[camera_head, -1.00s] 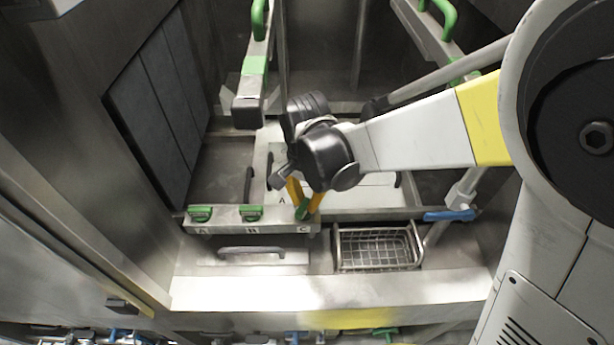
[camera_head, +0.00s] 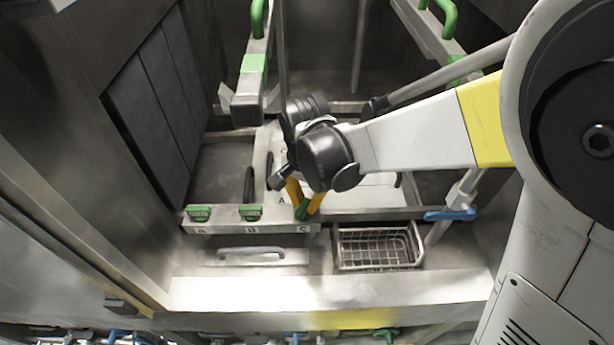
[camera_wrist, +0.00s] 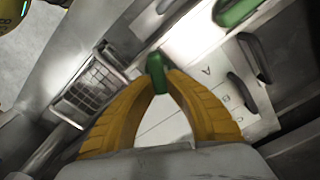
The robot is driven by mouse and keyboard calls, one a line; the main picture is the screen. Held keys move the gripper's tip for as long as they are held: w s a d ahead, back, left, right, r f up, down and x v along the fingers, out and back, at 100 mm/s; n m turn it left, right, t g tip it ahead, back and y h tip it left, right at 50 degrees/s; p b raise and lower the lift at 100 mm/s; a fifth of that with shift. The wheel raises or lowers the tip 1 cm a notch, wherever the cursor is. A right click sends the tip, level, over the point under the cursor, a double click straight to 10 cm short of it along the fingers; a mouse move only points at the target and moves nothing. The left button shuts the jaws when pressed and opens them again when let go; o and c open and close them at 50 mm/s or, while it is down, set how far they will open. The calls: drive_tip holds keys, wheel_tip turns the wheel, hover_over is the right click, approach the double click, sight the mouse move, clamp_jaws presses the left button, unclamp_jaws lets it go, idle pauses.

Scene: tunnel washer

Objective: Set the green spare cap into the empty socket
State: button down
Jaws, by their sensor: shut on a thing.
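My gripper (camera_head: 304,205) has yellow fingers shut on the green spare cap (camera_head: 302,212), which is held at the tips. In the wrist view the cap (camera_wrist: 155,68) sits between the fingertips (camera_wrist: 157,72). It is at the right end of the steel ledge (camera_head: 225,219), just above the letter C. Green caps sit on the ledge above A (camera_head: 199,212) and B (camera_head: 251,212). The socket at C is hidden behind the cap and fingers, so I cannot tell whether the cap touches it or is inside it.
A wire basket (camera_head: 378,247) stands just right of the ledge's end. A bar handle (camera_head: 251,250) is below the ledge. A white plate (camera_head: 365,196) with black handles lies behind my gripper. A blue-handled lever (camera_head: 449,215) is at the right, and green-handled rails hang above.

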drive_tip(key=c, duration=1.4)
unclamp_jaws()
